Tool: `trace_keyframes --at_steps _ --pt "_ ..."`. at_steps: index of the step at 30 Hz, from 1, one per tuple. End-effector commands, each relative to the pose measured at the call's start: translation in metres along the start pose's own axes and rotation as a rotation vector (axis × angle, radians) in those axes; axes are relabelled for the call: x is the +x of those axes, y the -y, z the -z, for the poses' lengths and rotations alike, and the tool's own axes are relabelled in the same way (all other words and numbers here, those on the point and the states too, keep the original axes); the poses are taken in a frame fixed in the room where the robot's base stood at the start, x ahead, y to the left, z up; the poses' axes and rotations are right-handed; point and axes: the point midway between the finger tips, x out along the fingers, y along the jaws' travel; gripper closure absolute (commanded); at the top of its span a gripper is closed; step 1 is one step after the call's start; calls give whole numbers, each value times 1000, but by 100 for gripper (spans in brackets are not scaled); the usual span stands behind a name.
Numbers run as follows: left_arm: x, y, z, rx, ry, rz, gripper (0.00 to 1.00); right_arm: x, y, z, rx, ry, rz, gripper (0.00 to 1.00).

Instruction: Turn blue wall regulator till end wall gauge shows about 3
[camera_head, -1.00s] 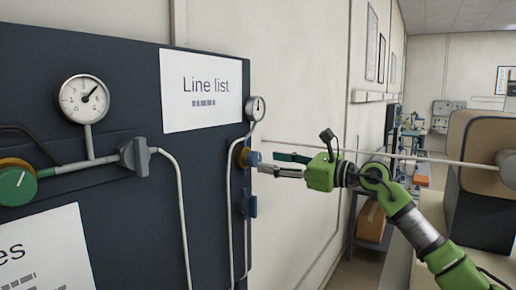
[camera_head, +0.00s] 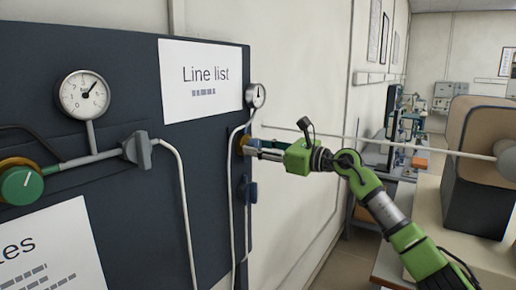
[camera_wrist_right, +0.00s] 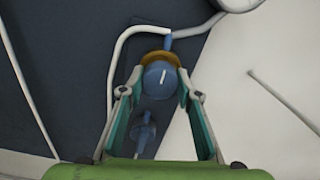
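The blue regulator knob (camera_wrist_right: 160,78), with a white line and a brass-coloured ring behind it, shows in the right wrist view. In the head view it is mostly hidden by my right gripper (camera_head: 258,149). My right gripper (camera_wrist_right: 158,94) is open, its two fingers around the knob with a visible gap on each side. The small end gauge (camera_head: 256,95) sits above the regulator at the panel's right edge; its needle points roughly upward, but its numbers are too small to read. My left gripper is not in view.
A blue valve handle (camera_head: 247,189) is below the regulator. A larger gauge (camera_head: 85,95) and a green knob (camera_head: 20,184) are on the dark panel's left. A white pipe (camera_head: 184,215) runs down the panel. A bench with equipment stands at right.

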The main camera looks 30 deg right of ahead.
Motion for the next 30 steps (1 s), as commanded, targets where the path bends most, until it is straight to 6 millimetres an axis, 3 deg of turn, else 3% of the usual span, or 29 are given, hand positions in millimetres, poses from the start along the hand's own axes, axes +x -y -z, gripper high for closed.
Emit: trace_keyframes --at_steps 11,12,14,25,30 --pt "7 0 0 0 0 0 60 0 0 0 -45 1 1 91" --pt "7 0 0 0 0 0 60 0 0 0 -45 1 1 67" --pt "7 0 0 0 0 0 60 0 0 0 -45 1 1 52" --pt "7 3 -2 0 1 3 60 -1 0 0 -44 0 1 52" --pt "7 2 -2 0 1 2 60 -13 1 2 -44 -2 3 52"
